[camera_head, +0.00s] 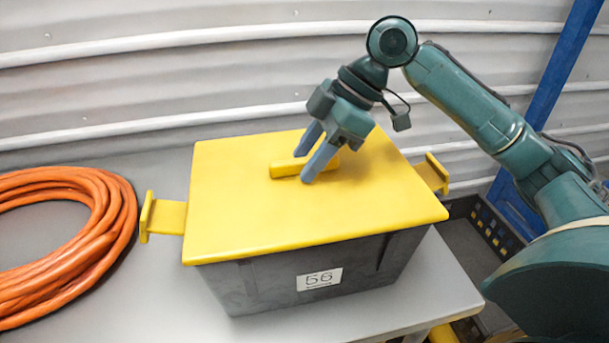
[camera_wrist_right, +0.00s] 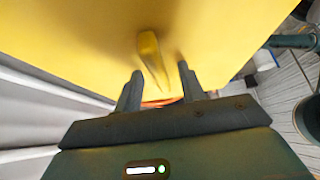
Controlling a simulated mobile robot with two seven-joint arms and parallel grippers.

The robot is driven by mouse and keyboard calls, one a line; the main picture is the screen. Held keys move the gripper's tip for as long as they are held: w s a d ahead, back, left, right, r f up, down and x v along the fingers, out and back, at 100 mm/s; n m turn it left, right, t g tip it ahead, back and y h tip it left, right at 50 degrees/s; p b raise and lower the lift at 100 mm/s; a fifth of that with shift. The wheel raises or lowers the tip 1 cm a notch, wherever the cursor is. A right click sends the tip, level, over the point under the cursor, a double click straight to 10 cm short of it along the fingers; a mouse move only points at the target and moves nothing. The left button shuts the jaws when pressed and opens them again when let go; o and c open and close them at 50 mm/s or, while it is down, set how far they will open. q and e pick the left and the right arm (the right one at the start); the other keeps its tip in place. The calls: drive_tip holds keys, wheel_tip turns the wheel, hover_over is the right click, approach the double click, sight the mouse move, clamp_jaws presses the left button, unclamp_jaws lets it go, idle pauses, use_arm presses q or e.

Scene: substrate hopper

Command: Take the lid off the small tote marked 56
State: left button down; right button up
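The small dark grey tote (camera_head: 250,285) stands on a grey table with a white label (camera_head: 319,279) reading 56 on its front. Its flat yellow lid (camera_head: 240,200) lies on top, with a raised yellow bar handle (camera_head: 285,169) at its middle. My right gripper (camera_head: 304,167) is over the lid, its fingers pointing down at the handle. In the right wrist view, the handle (camera_wrist_right: 148,48) shows between the two spread fingers (camera_wrist_right: 160,70), with space on both sides. Whether the fingertips touch the lid is unclear. My left gripper is not in view.
A coil of orange hose or cable (camera_head: 105,250) lies on the table (camera_head: 190,322) left of the tote. Yellow side brackets (camera_head: 163,217) stick out from the tote's left and right (camera_head: 434,174). A dark crate (camera_head: 470,235) and a blue post (camera_head: 560,75) stand at the right.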

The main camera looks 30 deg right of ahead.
clamp_jaws()
idle(0.4)
